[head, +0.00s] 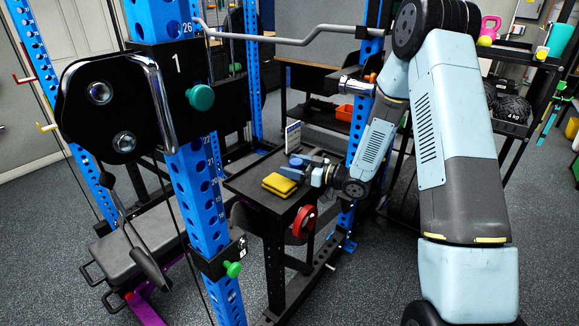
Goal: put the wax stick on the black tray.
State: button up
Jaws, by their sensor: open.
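My gripper (300,167) is low over a small black table (248,187), at the end of my arm that comes in from the right. Its jaws are open, but small and dark here. I cannot make out a wax stick. A small blue shape shows by the jaws, and I cannot tell whether it is part of the gripper. I cannot tell a separate black tray from the dark tabletop. My gripper and wrist hide part of that top.
A yellow folded item (279,184) lies on the table just in front of my gripper. A small upright card (293,137) stands behind. A red ring (303,222) hangs at the table's side. Blue rack posts (199,195) and a grey bench (140,245) stand left.

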jog(key=v, duration=1.1)
jog(key=shift+d, duration=0.25)
jog(key=w+d+r+m+t+h, duration=0.1)
jog(key=d+r+m+t+h, duration=0.1)
jog(key=d+r+h, duration=0.4)
jog(key=w+d+r+m+t+h, duration=0.2)
jog(key=d+r+m+h, duration=0.15)
jog(key=r+h, duration=0.4)
jog(key=s+d+r+m+h, duration=0.2)
jog(key=s+d+r+h, duration=0.15)
jog(key=s+r, duration=0.2)
jog(key=s+a+r+m+g, duration=0.1)
jog(key=s+r+m+g, duration=0.1)
jog(key=s, duration=1.1)
jog(key=s+r+m+g, duration=0.3)
jog(key=s+r, duration=0.1)
jog(key=s, duration=1)
jog(key=shift+a+m+g+y, duration=0.3)
jog(key=shift+a+m+g, duration=0.05)
jog(key=shift+a+g, duration=0.05)
jog(key=shift+r, duration=0.1)
